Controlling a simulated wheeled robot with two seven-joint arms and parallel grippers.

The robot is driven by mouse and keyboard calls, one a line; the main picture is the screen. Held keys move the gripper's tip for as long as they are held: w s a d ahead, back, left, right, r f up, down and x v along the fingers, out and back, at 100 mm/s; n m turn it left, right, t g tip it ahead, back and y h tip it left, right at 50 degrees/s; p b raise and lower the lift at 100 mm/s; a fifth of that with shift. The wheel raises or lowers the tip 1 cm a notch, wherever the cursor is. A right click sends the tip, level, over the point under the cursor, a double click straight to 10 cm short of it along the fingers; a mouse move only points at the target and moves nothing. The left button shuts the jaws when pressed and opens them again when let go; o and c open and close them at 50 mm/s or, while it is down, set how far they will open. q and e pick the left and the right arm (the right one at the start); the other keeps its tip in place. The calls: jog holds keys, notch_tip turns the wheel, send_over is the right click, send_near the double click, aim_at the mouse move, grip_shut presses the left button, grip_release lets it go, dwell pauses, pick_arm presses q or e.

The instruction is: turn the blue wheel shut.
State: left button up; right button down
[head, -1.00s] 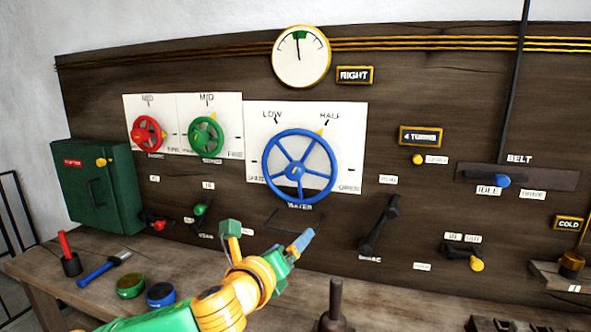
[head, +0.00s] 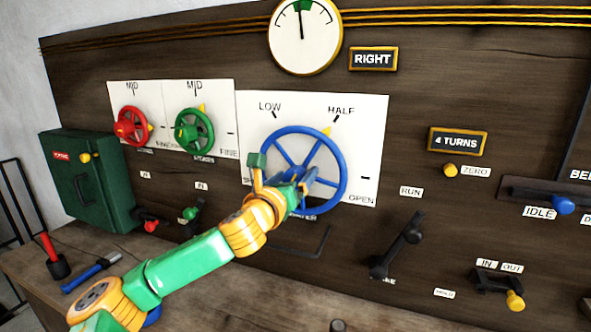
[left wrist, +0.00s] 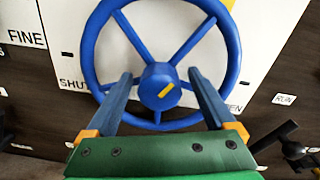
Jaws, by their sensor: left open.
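The blue wheel (head: 343,182) is mounted upright on a white plate marked LOW, HALF and OPEN. A yellow pointer (head: 326,131) at its upper right rim lies near HALF. My left gripper (head: 283,175) is in front of the wheel and hides its hub and lower left part in the head view. In the left wrist view the wheel's hub (left wrist: 160,87), with a yellow mark, shows between the two spread fingers (left wrist: 160,76). The fingers are open, one on each side of the hub; I cannot tell whether they touch the wheel. My right gripper is out of view.
A red wheel (head: 131,126) and a green wheel (head: 194,130) are to the left. A green box (head: 88,180) hangs at far left. A black lever (head: 398,245) is at lower right. Signs read RIGHT (head: 373,59) and 4 TURNS (head: 457,141). A gauge (head: 305,35) is above.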

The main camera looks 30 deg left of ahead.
pick_arm(q)
jog(key=shift+w+a+f, duration=0.15)
jog(key=shift+w+f, duration=0.1)
jog(key=shift+w, duration=0.35)
jog(key=shift+s+r, duration=0.15)
jog(key=shift+s, duration=0.1)
jog(key=c, duration=1.4)
jog(key=shift+o, duration=0.2)
